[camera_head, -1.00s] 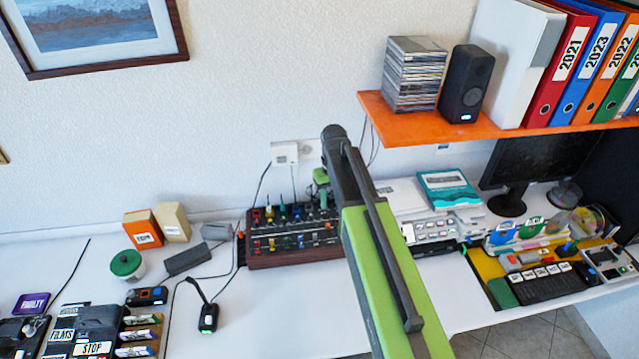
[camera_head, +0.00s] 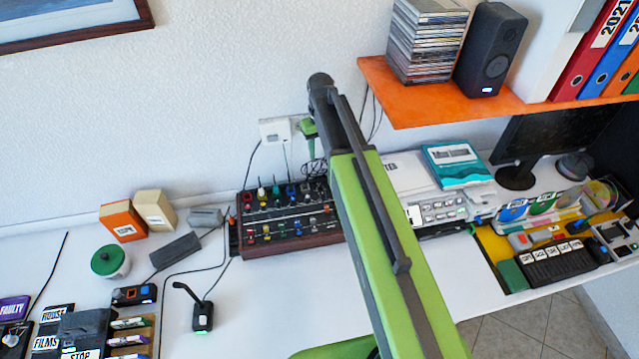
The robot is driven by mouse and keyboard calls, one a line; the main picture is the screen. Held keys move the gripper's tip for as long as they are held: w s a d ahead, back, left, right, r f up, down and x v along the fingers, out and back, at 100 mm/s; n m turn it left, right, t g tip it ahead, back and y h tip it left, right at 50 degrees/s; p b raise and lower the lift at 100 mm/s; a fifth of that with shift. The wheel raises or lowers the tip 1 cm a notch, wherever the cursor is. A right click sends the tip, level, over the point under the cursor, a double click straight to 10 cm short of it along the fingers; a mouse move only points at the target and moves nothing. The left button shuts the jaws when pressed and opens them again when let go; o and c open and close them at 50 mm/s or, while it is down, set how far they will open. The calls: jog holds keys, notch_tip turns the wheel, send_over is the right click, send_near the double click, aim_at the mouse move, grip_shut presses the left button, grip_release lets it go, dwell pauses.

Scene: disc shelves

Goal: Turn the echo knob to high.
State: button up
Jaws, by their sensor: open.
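A dark mixer box (camera_head: 290,232) with wooden edges stands on the white desk against the wall, in the middle of the view. Several small coloured knobs sit on its sloped top in rows: red, yellow, blue, green and white ones. Their labels are too small to read, so I cannot tell which is the echo knob or where it points. My green arm rises from the bottom and covers the mixer's right end. A bit of green shows behind the arm's dark upper joint, above the mixer.
An orange shelf (camera_head: 440,107) with a CD stack (camera_head: 422,45) and a black speaker (camera_head: 490,50) overhangs to the right. A small microphone (camera_head: 202,315), cables, a grey box (camera_head: 175,250) and a green-lidded jar (camera_head: 108,262) lie left of the mixer.

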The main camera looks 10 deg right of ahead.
aim_at(320, 184)
notch_tip(320, 184, down, 16)
jog(key=b, duration=1.4)
jog(key=shift+s+b, duration=0.1)
jog(key=shift+b, duration=0.3)
jog(key=shift+r, duration=0.15)
grip_shut()
